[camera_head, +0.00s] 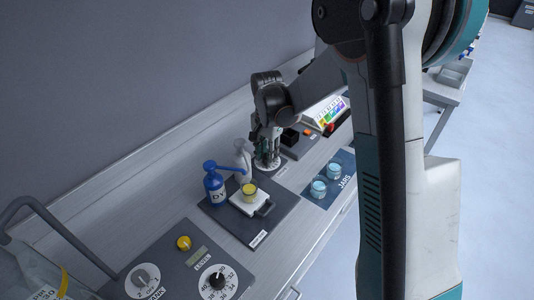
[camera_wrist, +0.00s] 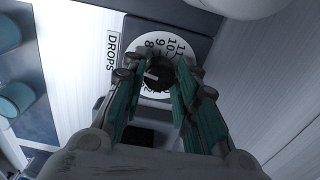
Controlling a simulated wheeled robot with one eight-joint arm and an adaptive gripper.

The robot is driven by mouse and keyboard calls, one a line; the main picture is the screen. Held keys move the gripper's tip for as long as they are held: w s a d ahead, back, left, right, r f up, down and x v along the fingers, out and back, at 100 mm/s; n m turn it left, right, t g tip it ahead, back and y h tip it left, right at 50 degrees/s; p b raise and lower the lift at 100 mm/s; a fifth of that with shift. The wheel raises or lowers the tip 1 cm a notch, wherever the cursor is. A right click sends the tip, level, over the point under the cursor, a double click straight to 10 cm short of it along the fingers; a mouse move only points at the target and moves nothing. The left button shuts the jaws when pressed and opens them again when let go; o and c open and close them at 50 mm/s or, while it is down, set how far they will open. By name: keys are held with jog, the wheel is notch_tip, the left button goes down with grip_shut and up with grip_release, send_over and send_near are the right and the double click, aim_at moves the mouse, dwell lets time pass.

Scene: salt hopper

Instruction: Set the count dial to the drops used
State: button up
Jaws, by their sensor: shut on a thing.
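The count dial is a white numbered disc (camera_wrist: 170,40) on a dark plate, with a DROPS label (camera_wrist: 112,50) beside it. In the wrist view, figures from about 8 to 11 show along its upper edge. Its black knob (camera_wrist: 157,74) carries a pale line pointing left in the picture; the figure it meets is hidden by a finger. My gripper (camera_wrist: 157,66) is shut on the knob, one teal finger on each side. In the head view my gripper (camera_head: 268,150) points down over the dial (camera_head: 268,164), mostly covering it.
A blue pump bottle (camera_head: 214,188) and a white bottle (camera_head: 242,158) stand close to the dial. A yellow-filled cup (camera_head: 249,190) sits on a white plate. Two jars (camera_head: 319,187) stand on the JARS mat. A panel with two dials (camera_head: 217,281) and a yellow button (camera_head: 184,243) lies in front.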

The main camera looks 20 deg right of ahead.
dwell(0.5)
jog(key=o, duration=1.1)
jog(key=shift+c, duration=0.2)
notch_tip(320, 180, up, 12)
